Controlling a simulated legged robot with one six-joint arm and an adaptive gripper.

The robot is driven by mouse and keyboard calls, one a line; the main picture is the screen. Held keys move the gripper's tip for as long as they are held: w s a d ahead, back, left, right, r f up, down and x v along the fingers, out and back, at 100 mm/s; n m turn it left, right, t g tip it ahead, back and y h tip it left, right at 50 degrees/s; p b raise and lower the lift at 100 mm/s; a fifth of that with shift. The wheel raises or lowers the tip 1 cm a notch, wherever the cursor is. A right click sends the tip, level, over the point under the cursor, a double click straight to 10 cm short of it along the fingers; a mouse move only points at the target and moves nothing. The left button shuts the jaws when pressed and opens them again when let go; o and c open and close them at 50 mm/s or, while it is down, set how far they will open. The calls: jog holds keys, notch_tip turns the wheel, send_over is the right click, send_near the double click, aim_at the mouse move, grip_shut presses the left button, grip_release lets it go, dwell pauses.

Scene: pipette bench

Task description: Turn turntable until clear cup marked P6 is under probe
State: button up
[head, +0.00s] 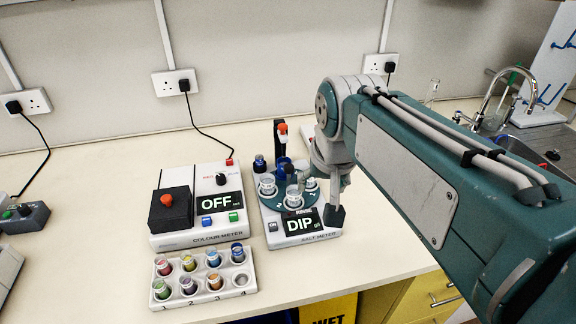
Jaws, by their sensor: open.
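An orange-topped probe holder (282,130) on a black post rises at the back. The cup under the probe is not clear. My gripper (334,208) is open at the turntable's right, pointing down, partly hiding that side. Contact cannot be judged.
The colour meter (198,232), reading OFF, stands left of the salt meter, whose display (301,224) reads DIP. A white rack (205,292) of coloured vials is in front. A sink tap (497,88) stands at the back right. Bench is bare at the front right.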

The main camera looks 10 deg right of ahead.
jog(key=w+m+g, duration=0.2)
jog(key=w+m, duration=0.1)
jog(key=w, duration=0.9)
jog(key=m+g, duration=0.2)
jog(key=m, duration=0.1)
send_over(288, 166)
notch_tip(288, 166, down, 5)
notch_tip(288, 166, down, 11)
jog(key=shift+r, duration=0.15)
grip_shut()
